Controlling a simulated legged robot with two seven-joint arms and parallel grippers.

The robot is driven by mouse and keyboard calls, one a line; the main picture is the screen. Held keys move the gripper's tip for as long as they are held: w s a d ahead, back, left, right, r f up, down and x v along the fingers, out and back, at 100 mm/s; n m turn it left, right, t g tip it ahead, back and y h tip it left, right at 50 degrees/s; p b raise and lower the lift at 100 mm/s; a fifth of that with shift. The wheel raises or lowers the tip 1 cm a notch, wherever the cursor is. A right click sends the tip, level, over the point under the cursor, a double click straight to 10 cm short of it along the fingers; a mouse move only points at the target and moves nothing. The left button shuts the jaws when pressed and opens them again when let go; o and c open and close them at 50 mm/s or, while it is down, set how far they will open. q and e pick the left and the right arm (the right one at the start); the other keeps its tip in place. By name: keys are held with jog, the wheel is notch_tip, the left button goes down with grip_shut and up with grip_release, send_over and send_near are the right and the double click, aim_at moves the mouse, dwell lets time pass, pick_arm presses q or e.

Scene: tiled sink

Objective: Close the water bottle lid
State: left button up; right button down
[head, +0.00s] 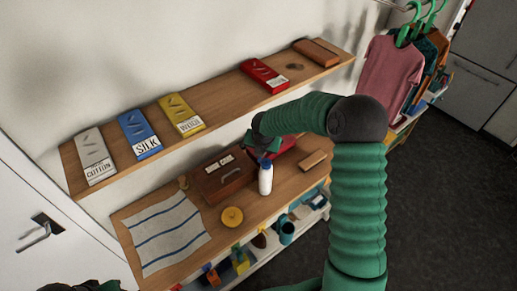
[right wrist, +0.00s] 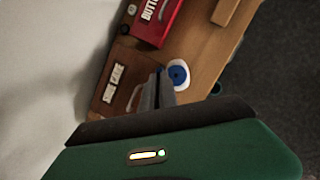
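A white water bottle (head: 265,181) with a blue top stands upright on the wooden table, near its middle. In the right wrist view the bottle (right wrist: 178,74) is seen from above as a white ring around a blue centre. I cannot tell whether its lid is fully closed. My right gripper (head: 264,150) is just above and behind the bottle in the head view. In the right wrist view its grey fingers (right wrist: 158,90) lie close together beside the bottle top, with nothing visible between them. Only a bit of my left arm shows at the bottom left.
A brown case (head: 222,180) and a red box (right wrist: 158,20) stand close to the bottle. A yellow round object (head: 232,217) and a striped cloth (head: 168,232) lie to the left. A wall shelf (head: 220,108) with several coloured packs overhangs the table's back.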

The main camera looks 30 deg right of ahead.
jog(key=shift+s+d+m+t+y+p, duration=0.3)
jog(key=shift+s+d+t+y+p, duration=0.35)
jog(key=shift+s+t+y+p, duration=0.2)
jog(key=shift+s+d+f+t+y+p, duration=0.35)
jog(key=shift+d+t+y+p, duration=0.1)
jog(key=shift+t+y, duration=0.2)
jog(key=shift+s+d+f+m+t+y, duration=0.1)
jog(key=shift+s+f+m+t+y, duration=0.1)
jog(key=shift+m+t+y, duration=0.15)
jog(key=f+t+y+b, duration=0.1)
jog(key=t+b, duration=0.1)
jog(key=b, duration=0.2)
jog(key=s+d+f+m+t+y+b, duration=0.1)
jog(key=f+t+b, duration=0.1)
jog(key=b, duration=0.2)
jog(key=s+d+f+m+t+y+b, duration=0.1)
jog(key=f+t+y+b, duration=0.1)
jog(key=b, duration=0.3)
jog(key=shift+d+t, duration=0.2)
jog(key=shift+t, duration=0.25)
jog(key=shift+r+m+t+y+b, duration=0.1)
jog(key=shift+m+t+y+b, duration=0.25)
jog(key=shift+b, duration=0.5)
jog(key=c, duration=1.6)
grip_release()
jog(key=shift+c, duration=0.2)
